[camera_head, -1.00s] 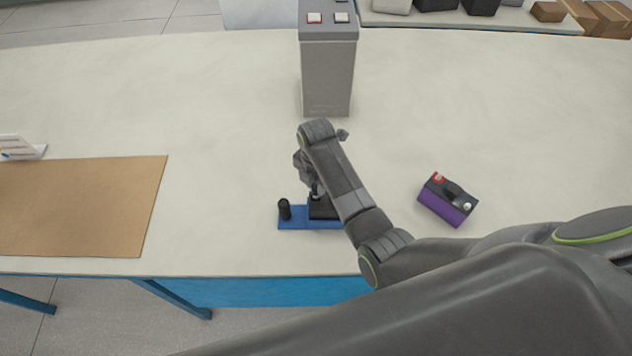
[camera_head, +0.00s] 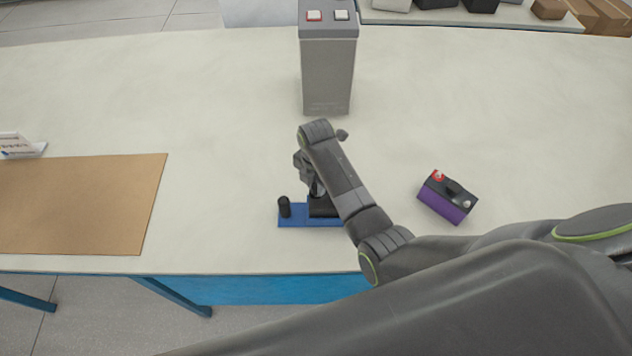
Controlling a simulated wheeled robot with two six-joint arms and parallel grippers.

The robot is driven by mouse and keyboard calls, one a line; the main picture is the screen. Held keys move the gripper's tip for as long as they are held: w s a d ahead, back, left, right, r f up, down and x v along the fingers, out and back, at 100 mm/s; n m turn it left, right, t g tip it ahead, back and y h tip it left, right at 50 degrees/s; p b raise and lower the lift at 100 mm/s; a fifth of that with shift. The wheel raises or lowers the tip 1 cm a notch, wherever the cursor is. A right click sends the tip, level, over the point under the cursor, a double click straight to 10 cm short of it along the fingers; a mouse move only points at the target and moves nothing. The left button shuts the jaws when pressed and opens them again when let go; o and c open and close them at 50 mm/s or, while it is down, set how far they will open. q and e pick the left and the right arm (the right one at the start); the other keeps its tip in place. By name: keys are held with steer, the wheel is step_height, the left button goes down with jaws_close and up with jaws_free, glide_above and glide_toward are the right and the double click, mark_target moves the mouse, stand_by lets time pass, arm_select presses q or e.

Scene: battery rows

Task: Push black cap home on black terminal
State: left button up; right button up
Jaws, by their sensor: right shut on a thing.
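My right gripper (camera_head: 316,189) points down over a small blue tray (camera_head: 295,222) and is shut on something. My own arm hides most of the fingertips, and I cannot make out the held thing or confirm it as the black cap. A dark block (camera_head: 323,207) sits on the tray just below the fingers. A black upright cylinder (camera_head: 284,207) stands at the tray's left end. To the right, a purple battery (camera_head: 441,206) with a black top lies turned on the table. It shows a red cap (camera_head: 438,175) and a bare silvery terminal (camera_head: 467,204). My left gripper is not in view.
A tall grey box (camera_head: 328,75) with red and white squares on top stands at the back. A brown mat (camera_head: 80,205) and a small white sign (camera_head: 20,146) are at the left. The pale table (camera_head: 220,90) is otherwise largely clear; its front edge is close below the tray.

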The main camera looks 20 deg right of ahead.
steer(key=shift+f, duration=0.45)
stand_by(1.0)
steer(key=o, duration=1.5)
steer(key=shift+r, duration=0.1)
steer(key=shift+r, duration=3.45)
